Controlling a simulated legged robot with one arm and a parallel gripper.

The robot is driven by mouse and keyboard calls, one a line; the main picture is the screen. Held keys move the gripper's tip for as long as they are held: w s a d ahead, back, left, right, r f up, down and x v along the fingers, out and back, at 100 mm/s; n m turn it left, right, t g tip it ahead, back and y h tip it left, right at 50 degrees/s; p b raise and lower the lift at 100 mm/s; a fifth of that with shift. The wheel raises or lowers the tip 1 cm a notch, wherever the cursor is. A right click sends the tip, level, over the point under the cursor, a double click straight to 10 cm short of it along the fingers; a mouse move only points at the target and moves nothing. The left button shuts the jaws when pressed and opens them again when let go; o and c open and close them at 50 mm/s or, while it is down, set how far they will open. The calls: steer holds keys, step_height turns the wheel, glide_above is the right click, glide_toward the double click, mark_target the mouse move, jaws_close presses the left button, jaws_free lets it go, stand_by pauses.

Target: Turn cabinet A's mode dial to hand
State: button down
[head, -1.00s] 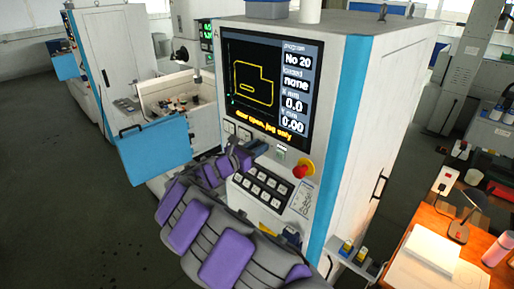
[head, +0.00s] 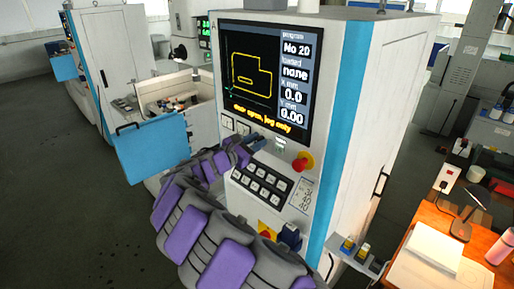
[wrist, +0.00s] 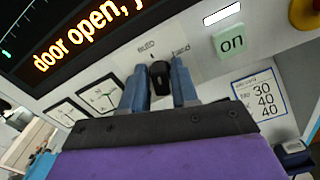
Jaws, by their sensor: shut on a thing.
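Cabinet A (head: 345,120) is white with a blue corner strip and a dark screen (head: 262,80) reading "door open, jog only". Its black mode dial (wrist: 160,78) shows in the wrist view, below small labels that read "auto" and "hand", "hand" being on the right. Which label the dial points at is hard to tell. My gripper (wrist: 160,88) has its two blue fingers on either side of the dial, shut on it. In the head view my gripper (head: 256,144) is at the panel under the screen, and the dial is hidden there.
A green "on" button (wrist: 232,40) is close right of the dial. A red emergency button (head: 302,162) and a keypad (head: 262,182) are nearby. Two gauges (wrist: 100,97) are left of the dial. An open blue door (head: 152,147) stands left of my arm.

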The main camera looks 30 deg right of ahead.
steer(key=m+b, duration=0.6)
steer(key=b, duration=0.1)
steer(key=m+b, duration=0.3)
steer(key=m, duration=0.1)
steer(key=shift+s+f+b, duration=0.25)
steer(key=shift+f+b, duration=0.1)
steer(key=shift+b, duration=0.05)
steer(key=shift+m, duration=0.3)
steer(key=c, duration=1.1)
jaws_free()
steer(key=shift+s+a, duration=0.1)
steer(key=shift+o, duration=0.2)
steer(key=shift+a+r, duration=0.1)
steer(key=p+v, duration=0.1)
steer(key=v, duration=1.6)
steer(key=shift+a, duration=0.25)
